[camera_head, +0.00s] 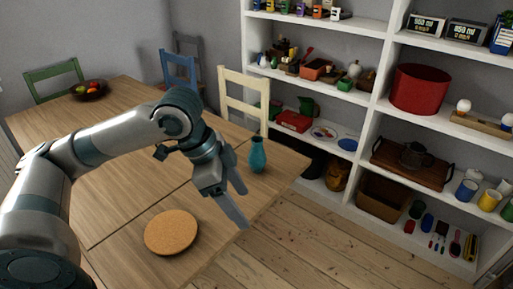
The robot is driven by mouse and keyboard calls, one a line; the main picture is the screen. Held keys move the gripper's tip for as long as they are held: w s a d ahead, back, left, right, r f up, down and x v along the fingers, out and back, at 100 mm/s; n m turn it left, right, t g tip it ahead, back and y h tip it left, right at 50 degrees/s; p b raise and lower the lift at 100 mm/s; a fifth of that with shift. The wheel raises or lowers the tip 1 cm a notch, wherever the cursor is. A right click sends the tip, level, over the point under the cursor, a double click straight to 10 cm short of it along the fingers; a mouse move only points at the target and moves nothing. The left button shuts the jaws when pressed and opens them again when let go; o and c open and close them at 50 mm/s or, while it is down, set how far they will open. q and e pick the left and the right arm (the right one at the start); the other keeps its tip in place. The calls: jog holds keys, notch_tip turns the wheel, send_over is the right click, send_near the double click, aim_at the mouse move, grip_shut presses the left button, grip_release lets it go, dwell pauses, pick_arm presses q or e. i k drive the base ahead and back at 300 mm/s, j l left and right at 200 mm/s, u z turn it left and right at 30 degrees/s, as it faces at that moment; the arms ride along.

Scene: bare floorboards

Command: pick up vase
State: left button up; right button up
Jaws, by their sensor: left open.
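A teal vase (258,156) stands upright near the right end of the wooden table (125,180). My left arm reaches in from the left over the table. My left gripper (240,203) is open, with its fingers pointing down and to the right. In the picture it is just below and left of the vase, and nothing shows between the fingers. How far apart in depth the gripper and the vase are, I cannot tell. My right gripper is not in view.
A round cork mat (171,232) lies near the table's front edge. A fruit bowl (90,90) sits at the far left. Chairs in green (54,72), blue (179,68) and cream (243,88) stand behind the table. A loaded white shelf (372,107) fills the right; floorboards (300,235) lie bare before it.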

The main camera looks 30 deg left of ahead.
aim_at(256, 158)
jog(key=i+j, duration=1.05)
